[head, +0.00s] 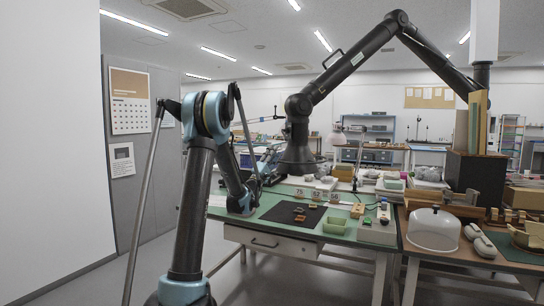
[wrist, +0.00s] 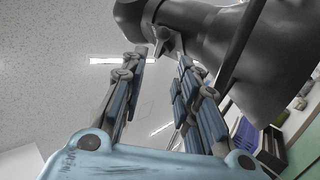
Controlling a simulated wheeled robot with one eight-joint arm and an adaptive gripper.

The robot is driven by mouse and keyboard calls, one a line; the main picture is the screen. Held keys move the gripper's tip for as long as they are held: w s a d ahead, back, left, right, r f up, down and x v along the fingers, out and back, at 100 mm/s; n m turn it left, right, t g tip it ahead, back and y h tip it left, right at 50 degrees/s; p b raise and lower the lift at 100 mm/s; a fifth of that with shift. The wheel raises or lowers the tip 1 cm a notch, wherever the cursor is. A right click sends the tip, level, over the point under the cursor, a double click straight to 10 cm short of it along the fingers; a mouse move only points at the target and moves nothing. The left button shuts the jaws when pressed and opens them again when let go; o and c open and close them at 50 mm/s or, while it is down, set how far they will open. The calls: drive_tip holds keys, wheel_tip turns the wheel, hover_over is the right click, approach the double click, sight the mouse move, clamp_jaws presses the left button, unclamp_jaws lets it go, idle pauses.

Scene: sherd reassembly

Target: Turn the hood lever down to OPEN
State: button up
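The black fume hood (head: 298,158) hangs at the end of a jointed black duct arm above the green bench. In the wrist view the dark hood and duct (wrist: 240,50) fill the upper right. A small grey lever (wrist: 164,42) sticks out from the duct's underside there. My gripper (wrist: 160,62) points up at it with its two fingers apart. The lever shows between and just beyond the fingertips, and I see no contact. Any OPEN marking is too small to read. In the head view my wrist (head: 241,203) is left of the hood, and the fingers are hard to make out.
The green bench (head: 270,213) holds a black mat (head: 293,212) with small sherds, number cards, a green tray (head: 334,225) and boxes. A clear dome (head: 434,229) stands on the wooden bench at right. Floor is free left of the bench, by the grey partition.

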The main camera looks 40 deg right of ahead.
drive_tip(key=shift+w+r, duration=0.1)
drive_tip(key=shift+w, duration=0.05)
drive_tip(key=c, duration=0.4)
drive_tip(key=w+d+r+n+t+y, duration=0.2)
drive_tip(key=w, duration=0.2)
drive_tip(key=w+d+r+n+t+y, duration=0.1)
drive_tip(key=w+r+n+t+y, duration=0.1)
drive_tip(key=w+n+y, duration=0.1)
drive_tip(key=w+d+r+n+t+y, duration=0.1)
drive_tip(key=w+d+n+t+y, duration=0.1)
drive_tip(key=w, duration=0.3)
drive_tip(key=shift+w+d+r+y, duration=0.15)
drive_tip(key=shift+d+r+y, duration=0.15)
drive_tip(key=shift+r+y, duration=0.1)
clamp_jaws()
drive_tip(key=w+r+n+g+y, duration=0.2)
drive_tip(key=w+r+n+y, duration=0.1)
drive_tip(key=w+r+y, duration=0.15)
drive_tip(key=s+a+r+g+y, duration=0.3)
drive_tip(key=s+a+r+g, duration=0.15)
drive_tip(key=s, duration=0.45)
drive_tip(key=s+a+r+g+y, duration=0.35)
drive_tip(key=s+r, duration=0.25)
drive_tip(key=s, duration=0.3)
drive_tip(key=w+d+f+h, duration=0.1)
drive_tip(key=w+d+f, duration=0.1)
drive_tip(key=d+f, duration=0.6)
wheel_tip(320, 180, down, 3)
drive_tip(key=shift+w+r, duration=0.1)
drive_tip(key=shift+w, duration=0.3)
